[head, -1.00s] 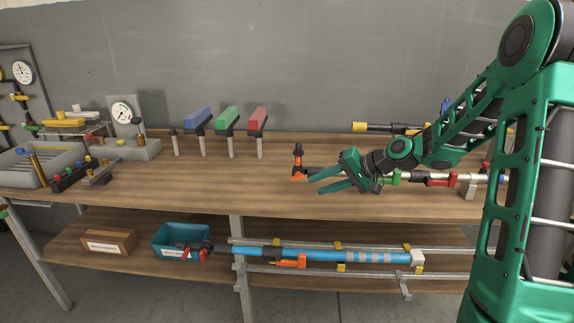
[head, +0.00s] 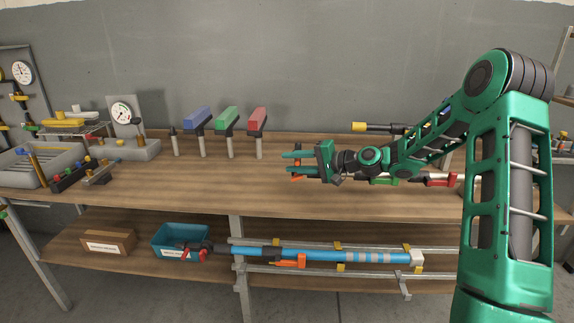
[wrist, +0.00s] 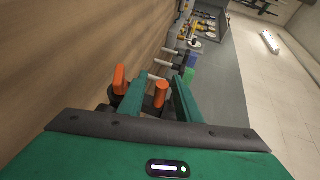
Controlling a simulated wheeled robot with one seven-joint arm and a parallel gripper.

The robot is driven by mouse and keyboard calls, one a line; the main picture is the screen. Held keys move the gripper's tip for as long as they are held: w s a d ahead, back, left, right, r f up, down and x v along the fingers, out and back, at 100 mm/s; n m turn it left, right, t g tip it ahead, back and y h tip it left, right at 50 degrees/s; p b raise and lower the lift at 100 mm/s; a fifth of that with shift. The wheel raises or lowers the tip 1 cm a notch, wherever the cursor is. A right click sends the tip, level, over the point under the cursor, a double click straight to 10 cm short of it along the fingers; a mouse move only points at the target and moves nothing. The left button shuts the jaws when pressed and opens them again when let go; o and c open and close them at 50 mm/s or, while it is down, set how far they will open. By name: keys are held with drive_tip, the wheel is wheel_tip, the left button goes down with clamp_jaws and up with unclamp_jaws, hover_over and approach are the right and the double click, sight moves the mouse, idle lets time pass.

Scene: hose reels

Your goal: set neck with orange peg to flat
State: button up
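The neck with its orange peg stands above the worktop at the left end of the assembly, partly behind my gripper (head: 299,163). In the wrist view an orange round peg (wrist: 161,93) shows between my two green fingers (wrist: 155,98), with a gap visible on at least one side. A second orange piece (wrist: 118,78) lies just outside the left finger. My gripper is open and points left in the head view, its fingers one above the other at the neck. Whether a finger touches the peg cannot be told. The neck's dark base is mostly hidden.
Red, green and blue blocks on posts (head: 228,118) stand left of my gripper. A red-collared silver tube (head: 440,179) and a yellow-tipped black rod (head: 375,127) lie to the right. Worktop in front is clear.

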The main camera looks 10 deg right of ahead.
drive_tip(key=shift+x, duration=1.25)
drive_tip(key=shift+c, duration=0.7)
clamp_jaws()
drive_tip(key=shift+s+d, duration=0.1)
drive_tip(key=shift+d, duration=0.05)
